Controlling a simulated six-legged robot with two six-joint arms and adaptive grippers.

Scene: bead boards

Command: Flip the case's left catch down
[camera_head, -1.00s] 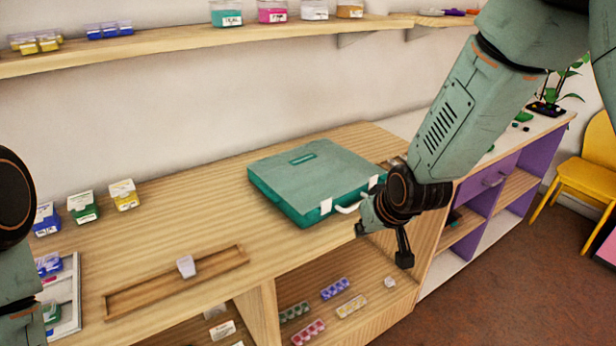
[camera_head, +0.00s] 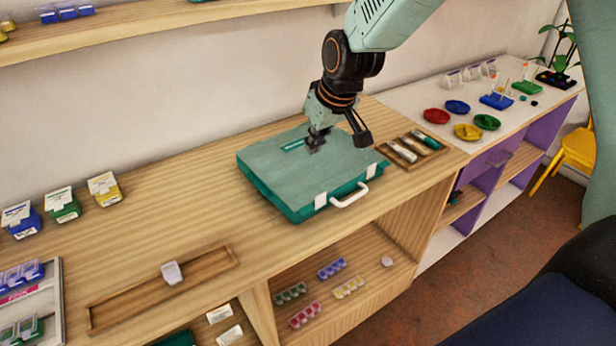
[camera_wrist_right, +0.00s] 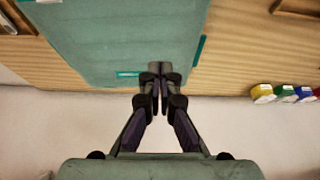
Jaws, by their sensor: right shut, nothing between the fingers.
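The green case (camera_head: 300,170) lies closed on the wooden worktop, with its white handle (camera_head: 350,196) at the front. The white left catch (camera_head: 320,201) and white right catch (camera_head: 371,171) are at the front edge on either side of the handle; whether they are up or down is too small to tell. My right gripper (camera_head: 316,146) is shut and empty over the back part of the lid, away from both catches. In the right wrist view its fingertips (camera_wrist_right: 160,70) meet beside the lid's label strip (camera_wrist_right: 128,74); contact with the lid cannot be told. My left gripper is out of view.
A wooden tray with markers (camera_head: 413,147) lies right of the case. Several coloured dishes stand on the white top beyond. Coloured boxes (camera_head: 62,205) and a long wooden tray (camera_head: 165,285) are to the left. The worktop just left of the case is clear.

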